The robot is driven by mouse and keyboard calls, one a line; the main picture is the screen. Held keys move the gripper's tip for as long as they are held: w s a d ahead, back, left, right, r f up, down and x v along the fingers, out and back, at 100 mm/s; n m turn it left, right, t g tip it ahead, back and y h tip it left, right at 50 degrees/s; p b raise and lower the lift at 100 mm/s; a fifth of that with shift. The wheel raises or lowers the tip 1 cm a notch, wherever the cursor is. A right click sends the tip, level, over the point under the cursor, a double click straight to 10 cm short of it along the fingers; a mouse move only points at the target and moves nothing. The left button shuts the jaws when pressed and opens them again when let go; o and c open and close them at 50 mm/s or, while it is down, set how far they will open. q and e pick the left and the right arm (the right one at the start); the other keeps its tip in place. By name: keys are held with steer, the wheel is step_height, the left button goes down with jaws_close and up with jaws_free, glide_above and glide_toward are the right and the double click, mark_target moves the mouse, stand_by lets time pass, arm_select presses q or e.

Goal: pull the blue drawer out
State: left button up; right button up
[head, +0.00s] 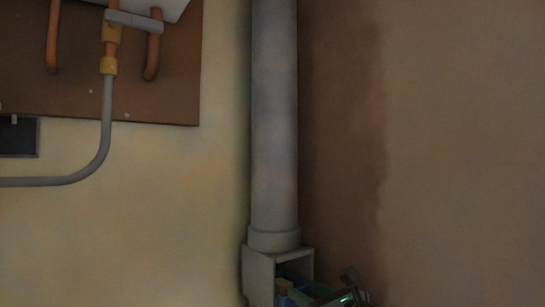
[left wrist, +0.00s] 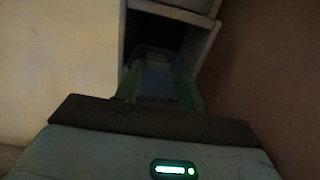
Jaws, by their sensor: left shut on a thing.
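The blue drawer (head: 292,273) shows as a small dim patch inside a pale grey open-fronted cabinet (head: 259,277) at the bottom of the head view. A small tan piece sits at its front. My left gripper (head: 300,294) is at the cabinet's opening, coming from the lower right. In the left wrist view, its green fingers reach into the dark opening, on either side of a blue surface of the drawer (left wrist: 158,82). The gripper is shut on the drawer; the exact contact is too dark to see. My right gripper is not in view.
A thick grey vertical pipe (head: 274,130) stands above the cabinet. A brown board (head: 150,95) with orange pipes hangs at upper left, with a grey bent pipe (head: 104,130) below. The wall is bare on the right.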

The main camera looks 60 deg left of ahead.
arm_select(q)
steer(key=shift+w+d+f, duration=0.1)
steer(key=shift+d+f, duration=0.05)
steer(key=shift+d, duration=0.65)
steer(key=shift+w+d+f, duration=0.1)
steer(key=shift+d+f, duration=0.05)
steer(key=shift+d, duration=1.3)
steer(key=shift+w+d+b, duration=0.15)
steer(key=shift+d+b, duration=0.15)
steer(key=shift+d, duration=1)
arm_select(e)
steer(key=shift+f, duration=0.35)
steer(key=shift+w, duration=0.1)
arm_select(q)
steer(key=o, duration=0.7)
steer(key=shift+o, duration=0.2)
steer(key=shift+r, duration=0.15)
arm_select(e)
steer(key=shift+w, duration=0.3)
